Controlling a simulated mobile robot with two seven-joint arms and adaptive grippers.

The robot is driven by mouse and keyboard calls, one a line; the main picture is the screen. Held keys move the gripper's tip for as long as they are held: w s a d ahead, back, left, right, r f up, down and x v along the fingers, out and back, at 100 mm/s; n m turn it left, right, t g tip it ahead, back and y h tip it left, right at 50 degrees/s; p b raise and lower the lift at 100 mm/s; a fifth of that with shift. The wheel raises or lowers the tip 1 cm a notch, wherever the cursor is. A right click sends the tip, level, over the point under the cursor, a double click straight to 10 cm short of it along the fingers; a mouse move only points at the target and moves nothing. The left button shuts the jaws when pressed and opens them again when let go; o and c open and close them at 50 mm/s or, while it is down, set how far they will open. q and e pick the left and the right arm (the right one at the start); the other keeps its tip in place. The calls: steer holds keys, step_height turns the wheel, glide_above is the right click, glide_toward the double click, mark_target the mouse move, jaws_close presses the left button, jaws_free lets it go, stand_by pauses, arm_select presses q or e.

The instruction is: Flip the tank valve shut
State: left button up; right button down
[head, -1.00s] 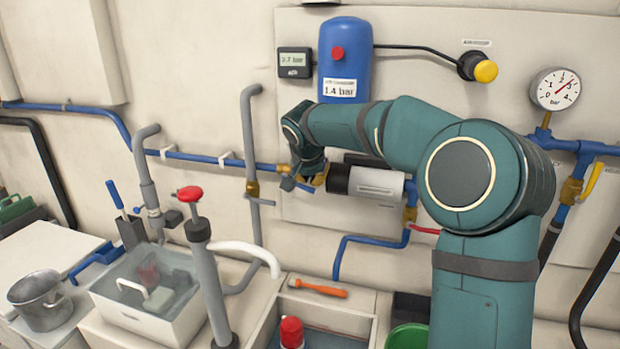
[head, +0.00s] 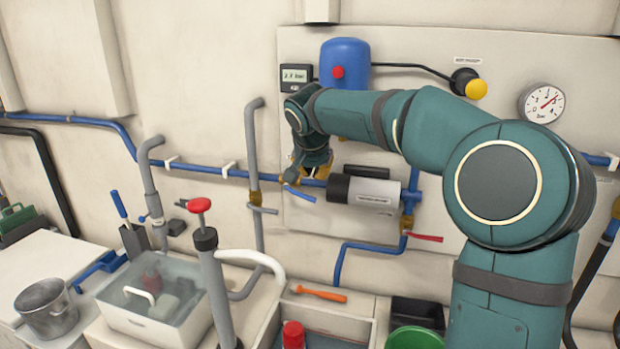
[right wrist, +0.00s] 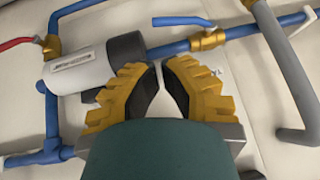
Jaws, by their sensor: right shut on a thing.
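A brass valve with a blue lever (head: 300,193) sits on the blue wall pipe left of the grey-and-black pump (head: 372,194); I take it as the tank valve. In the right wrist view the lever (right wrist: 180,20) lies close to the pipe's line, at a slight angle. My right gripper (head: 317,173) is at the pipe between valve and pump. In the right wrist view its yellow fingers (right wrist: 161,64) nearly meet at the tips, just short of the pipe. The lever shows beyond them, not visibly between them. What they grip cannot be made out. My left gripper is not in view.
A blue tank (head: 345,65) and a gauge (head: 542,103) are on the wall above. A red lever (head: 425,237) sits below the pump. A red-topped grey hand pump (head: 212,270) rises in front, beside a water-filled basin (head: 150,325).

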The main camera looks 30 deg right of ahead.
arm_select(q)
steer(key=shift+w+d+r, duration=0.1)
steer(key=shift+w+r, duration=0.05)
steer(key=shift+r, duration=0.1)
arm_select(e)
steer(key=shift+s+d+v, duration=0.1)
steer(key=shift+d+v, duration=0.05)
steer(key=shift+v, duration=1.15)
steer(key=shift+s+d+v, duration=0.15)
steer(key=shift+v, duration=1.2)
arm_select(q)
steer(key=shift+p, duration=0.3)
